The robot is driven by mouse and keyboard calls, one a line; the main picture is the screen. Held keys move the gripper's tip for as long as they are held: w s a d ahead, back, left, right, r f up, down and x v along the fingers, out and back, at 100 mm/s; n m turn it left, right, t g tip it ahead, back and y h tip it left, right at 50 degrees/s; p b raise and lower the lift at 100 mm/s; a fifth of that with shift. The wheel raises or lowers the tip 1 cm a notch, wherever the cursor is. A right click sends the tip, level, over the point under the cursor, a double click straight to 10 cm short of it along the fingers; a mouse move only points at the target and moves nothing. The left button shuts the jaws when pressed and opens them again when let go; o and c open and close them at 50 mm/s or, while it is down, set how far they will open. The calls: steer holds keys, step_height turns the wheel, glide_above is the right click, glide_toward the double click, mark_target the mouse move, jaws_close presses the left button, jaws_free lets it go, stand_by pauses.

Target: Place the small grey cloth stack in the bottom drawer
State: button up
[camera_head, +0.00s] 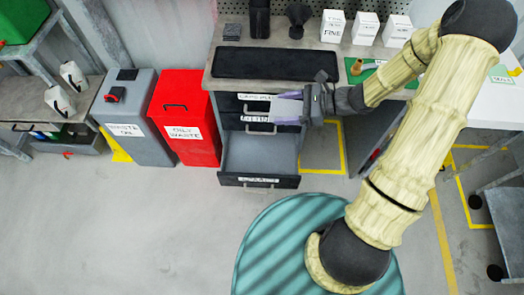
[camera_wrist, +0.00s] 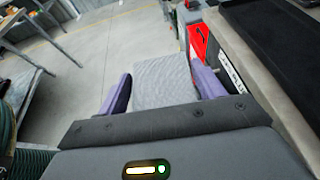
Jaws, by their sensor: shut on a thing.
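My gripper (camera_head: 278,107) has purple fingers and is in front of the upper drawer fronts, above the right part of the open bottom drawer. In the wrist view, the fingers (camera_wrist: 163,90) are shut on the small grey cloth stack (camera_wrist: 165,80), a light grey ribbed block between them. In the head view, the cloth stack is hard to make out between the fingers. The bottom drawer (camera_head: 232,152) is pulled out, and its visible grey inside looks empty. Its dark labelled front (camera_head: 258,182) faces the floor area.
The upper drawers (camera_head: 228,103) are shut. A black mat (camera_head: 262,64) and a dark grey block (camera_head: 232,32) lie on the bench top. A red waste bin (camera_head: 185,118) and a grey bin (camera_head: 126,118) stand left of the drawers. The floor in front is clear.

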steer(key=d+f+m+t+h, duration=0.1)
steer(key=d+f+m+t, duration=0.2)
steer(key=f, duration=0.3)
steer(key=w+d+f+m+t+h, duration=0.1)
steer(key=d+f+m+t, duration=0.1)
steer(key=d+f, duration=0.4)
steer(key=shift+w+d+f+m+t+h, duration=0.3)
steer(key=shift+f+m+t, duration=0.1)
steer(key=shift+f+t, duration=0.35)
